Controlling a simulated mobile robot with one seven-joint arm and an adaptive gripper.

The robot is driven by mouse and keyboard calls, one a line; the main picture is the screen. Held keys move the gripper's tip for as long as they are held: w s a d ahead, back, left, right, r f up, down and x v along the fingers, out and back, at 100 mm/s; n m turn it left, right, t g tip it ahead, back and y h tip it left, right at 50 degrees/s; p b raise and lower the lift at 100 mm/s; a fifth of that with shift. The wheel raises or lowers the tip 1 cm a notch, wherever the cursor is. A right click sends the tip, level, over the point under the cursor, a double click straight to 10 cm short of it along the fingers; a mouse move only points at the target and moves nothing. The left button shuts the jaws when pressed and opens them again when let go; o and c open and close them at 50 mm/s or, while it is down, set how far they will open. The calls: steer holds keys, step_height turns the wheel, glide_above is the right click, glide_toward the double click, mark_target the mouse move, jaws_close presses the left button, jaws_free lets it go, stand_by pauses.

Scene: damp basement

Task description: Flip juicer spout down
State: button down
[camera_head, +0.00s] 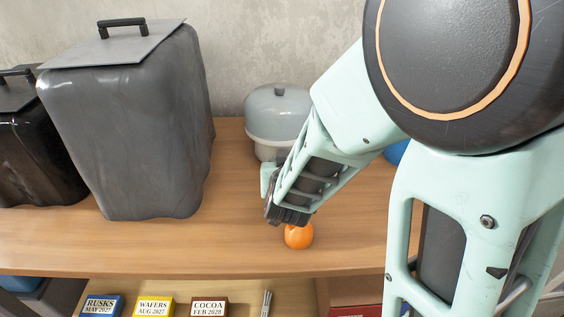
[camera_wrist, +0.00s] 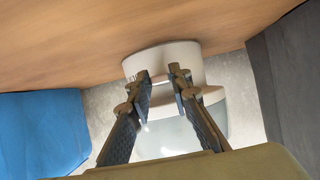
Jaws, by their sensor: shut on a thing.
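The juicer (camera_head: 278,112) stands at the back of the wooden shelf, with a cream base and a grey translucent dome with a dark knob. In the wrist view its cream base (camera_wrist: 190,58) is at the top and the dome below it. My gripper (camera_wrist: 161,75) has its two fingertips at the front of the base, with a narrow pale gap between them. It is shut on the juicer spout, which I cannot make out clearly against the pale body. In the head view my arm covers the juicer's front right side and the spout.
An orange (camera_head: 298,236) lies near the shelf's front edge, below my wrist. A large grey lidded bin (camera_head: 140,125) stands left of the juicer, a darker bin (camera_head: 38,150) beyond it. A blue object (camera_head: 397,152) is partly hidden behind my arm. Labelled boxes (camera_head: 153,306) sit below.

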stand_by(0.4)
steer(key=c, duration=1.8)
jaws_free()
steer(key=shift+o, duration=0.2)
steer(key=shift+r+p, duration=0.15)
steer(key=shift+p, duration=0.2)
steer(key=g+p, duration=0.1)
steer(key=p, duration=0.2)
steer(key=shift+r, duration=0.4)
steer(key=g+p, duration=0.1)
steer(key=p, duration=0.3)
steer(key=r+g+p, duration=0.1)
steer(key=p, duration=0.4)
steer(key=shift+w+r+g, duration=0.1)
steer(key=shift+w+g, duration=0.15)
steer(key=shift+g, duration=0.15)
steer(key=shift+p, duration=0.5)
steer(key=g+p, duration=0.1)
steer(key=p, duration=0.4)
steer(key=r+g+p, duration=0.1)
steer(key=p, duration=0.5)
steer(key=w+g+p, duration=0.1)
steer(key=g+p, duration=0.1)
steer(key=p, duration=0.4)
steer(key=shift+w+r, duration=0.1)
steer(key=shift+r, duration=0.2)
